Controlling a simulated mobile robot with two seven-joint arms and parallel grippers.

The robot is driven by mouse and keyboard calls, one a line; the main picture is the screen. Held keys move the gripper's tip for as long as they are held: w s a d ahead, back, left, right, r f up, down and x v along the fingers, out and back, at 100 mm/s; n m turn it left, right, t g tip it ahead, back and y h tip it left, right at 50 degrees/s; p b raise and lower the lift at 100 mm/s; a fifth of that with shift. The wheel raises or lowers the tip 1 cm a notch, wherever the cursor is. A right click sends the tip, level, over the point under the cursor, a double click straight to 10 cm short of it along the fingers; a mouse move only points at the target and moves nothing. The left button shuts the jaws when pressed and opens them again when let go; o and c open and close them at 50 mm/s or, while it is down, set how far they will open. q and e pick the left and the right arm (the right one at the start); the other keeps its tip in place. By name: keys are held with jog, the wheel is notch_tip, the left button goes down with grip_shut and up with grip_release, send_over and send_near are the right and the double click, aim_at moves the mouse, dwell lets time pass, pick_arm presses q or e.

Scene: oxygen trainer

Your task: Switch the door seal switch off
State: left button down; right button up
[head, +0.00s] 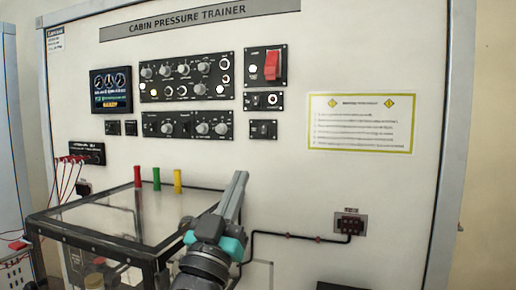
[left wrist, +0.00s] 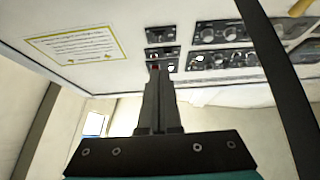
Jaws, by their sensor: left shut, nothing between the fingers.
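Labels on the small switch panels are too small to read, so I cannot tell which one is the door seal switch. A lower small panel (head: 263,129) and a middle small panel (head: 264,101) sit below the red switch (head: 272,65). In the left wrist view the picture is turned over; the lower panel (left wrist: 160,34) and middle panel (left wrist: 162,52) lie beyond my fingers. My left gripper (head: 240,176) is shut and empty, pointing up, below the lower panel in the head view. In the left wrist view its fingertips (left wrist: 155,72) overlap the red switch panel. My right gripper is not in view.
A glass-topped box (head: 120,222) stands front left, with red, green and yellow posts (head: 156,179) at its back. A black cable runs to a socket block (head: 350,224). A notice (head: 361,122) hangs right of the switches. Larger knob panels (head: 187,125) lie to their left.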

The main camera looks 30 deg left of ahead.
pick_arm(q)
jog(key=shift+s+r, duration=0.4)
jog(key=shift+r, duration=0.1)
jog(key=p, duration=0.3)
send_near(263, 127)
notch_tip(263, 127, up, 4)
jog(key=w, duration=0.3)
jog(key=shift+w+a+f, duration=0.25)
jog(key=shift+w+a, duration=0.3)
jog(key=shift+w, duration=0.15)
